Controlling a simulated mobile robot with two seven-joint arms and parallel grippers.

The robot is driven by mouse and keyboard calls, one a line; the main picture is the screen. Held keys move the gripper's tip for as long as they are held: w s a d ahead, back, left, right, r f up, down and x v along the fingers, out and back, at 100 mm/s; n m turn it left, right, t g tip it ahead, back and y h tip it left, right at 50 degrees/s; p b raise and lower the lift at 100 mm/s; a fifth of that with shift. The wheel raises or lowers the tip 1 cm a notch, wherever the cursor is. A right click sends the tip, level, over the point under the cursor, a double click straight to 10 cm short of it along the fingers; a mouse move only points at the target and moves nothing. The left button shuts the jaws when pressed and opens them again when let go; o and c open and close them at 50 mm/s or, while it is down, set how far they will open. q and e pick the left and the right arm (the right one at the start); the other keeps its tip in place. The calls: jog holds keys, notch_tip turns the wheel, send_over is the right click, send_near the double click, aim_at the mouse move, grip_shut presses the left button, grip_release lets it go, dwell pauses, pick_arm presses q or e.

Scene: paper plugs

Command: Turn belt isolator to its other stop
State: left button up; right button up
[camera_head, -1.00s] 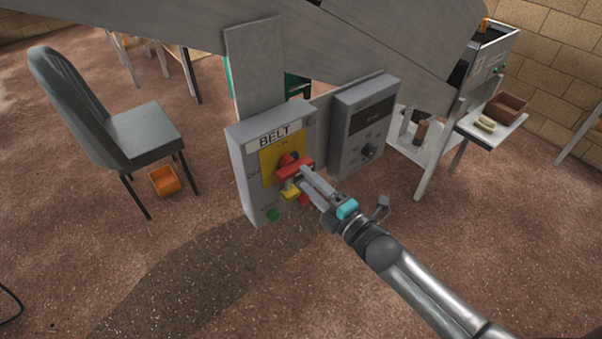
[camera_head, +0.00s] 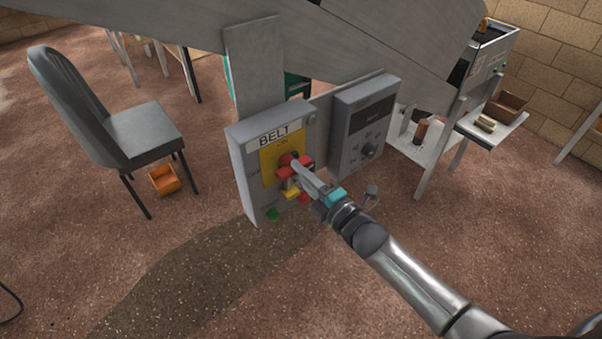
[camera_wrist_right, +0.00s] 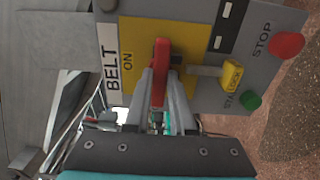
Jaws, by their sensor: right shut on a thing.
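The belt isolator is a red rotary handle (camera_wrist_right: 160,72) on a yellow plate (camera_wrist_right: 132,37), on a grey box labelled BELT (camera_head: 251,190). My right gripper (camera_head: 296,168) is shut on the red handle; in the right wrist view its two fingers (camera_wrist_right: 161,90) lie on either side of the handle. In the head view the gripper hides part of the handle. The ON mark shows near the BELT label in the wrist view. My left gripper is not in view.
A red STOP button (camera_wrist_right: 286,45) and a green button (camera_wrist_right: 251,101) are on the same box, close to the handle. A second grey panel with a knob (camera_head: 368,151) stands to the right. A grey chair (camera_head: 142,135) and an orange bin (camera_head: 164,180) are at left.

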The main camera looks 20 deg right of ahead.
grip_shut()
jog(key=shift+m, duration=0.3)
jog(key=m+p, duration=0.3)
jog(key=m, duration=1.4)
jog(key=shift+m, duration=0.3)
dwell(0.4)
jog(key=o, duration=0.6)
grip_release()
